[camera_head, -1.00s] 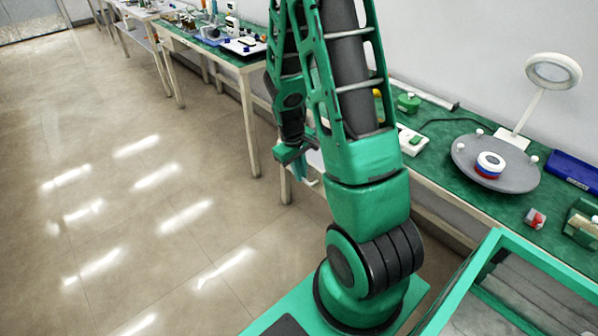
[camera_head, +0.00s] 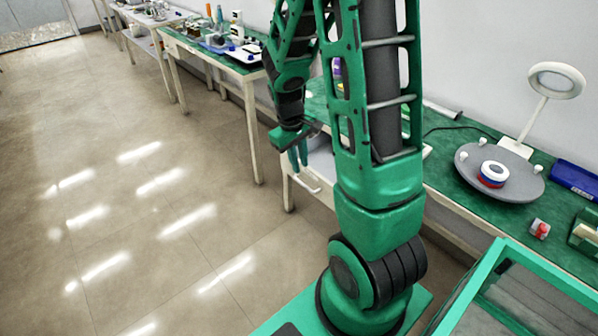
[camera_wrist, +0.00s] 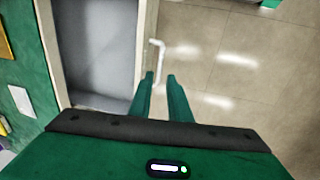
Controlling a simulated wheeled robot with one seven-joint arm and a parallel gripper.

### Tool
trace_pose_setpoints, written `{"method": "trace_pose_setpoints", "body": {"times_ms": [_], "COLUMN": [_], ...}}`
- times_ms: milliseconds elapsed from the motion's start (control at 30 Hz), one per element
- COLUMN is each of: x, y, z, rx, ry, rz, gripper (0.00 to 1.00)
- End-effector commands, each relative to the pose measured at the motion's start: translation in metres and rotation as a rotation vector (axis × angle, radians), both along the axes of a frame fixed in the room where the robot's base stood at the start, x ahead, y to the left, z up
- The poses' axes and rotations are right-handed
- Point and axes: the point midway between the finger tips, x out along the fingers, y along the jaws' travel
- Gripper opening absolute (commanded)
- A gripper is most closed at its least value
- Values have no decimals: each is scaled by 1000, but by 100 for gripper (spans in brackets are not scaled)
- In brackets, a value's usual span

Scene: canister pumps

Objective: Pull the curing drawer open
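The curing drawer (camera_head: 323,170) stands out from under the green-topped bench, with part of its inside showing. In the wrist view its grey inside (camera_wrist: 100,55) fills the upper left, and a pale handle (camera_wrist: 161,50) sticks out from its front. My gripper (camera_head: 298,158) hangs by the drawer front, fingers down. My arm hides part of the drawer in the head view.
The bench top (camera_head: 450,190) carries a grey round plate (camera_head: 520,185) with a ringed puck, a magnifier lamp (camera_head: 556,80) and a blue case (camera_head: 577,180). More tables (camera_head: 215,60) stand along the wall behind. The floor (camera_head: 130,200) left of the drawer is clear.

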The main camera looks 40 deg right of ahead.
Motion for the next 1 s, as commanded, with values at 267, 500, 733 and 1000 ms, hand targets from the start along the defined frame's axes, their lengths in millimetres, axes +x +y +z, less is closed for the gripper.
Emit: {"method": "trace_pose_setpoints", "body": {"times_ms": [267, 500, 733, 1000], "x": [1, 1, 1, -14], "y": [4, 4, 4, 5], "z": [21, 22, 21, 38], "rx": [0, 0, 0, 7], "ry": [-1, -1, -1, -8], "rz": [1, 1, 1, -41], "gripper": [17, 17, 17, 17]}}
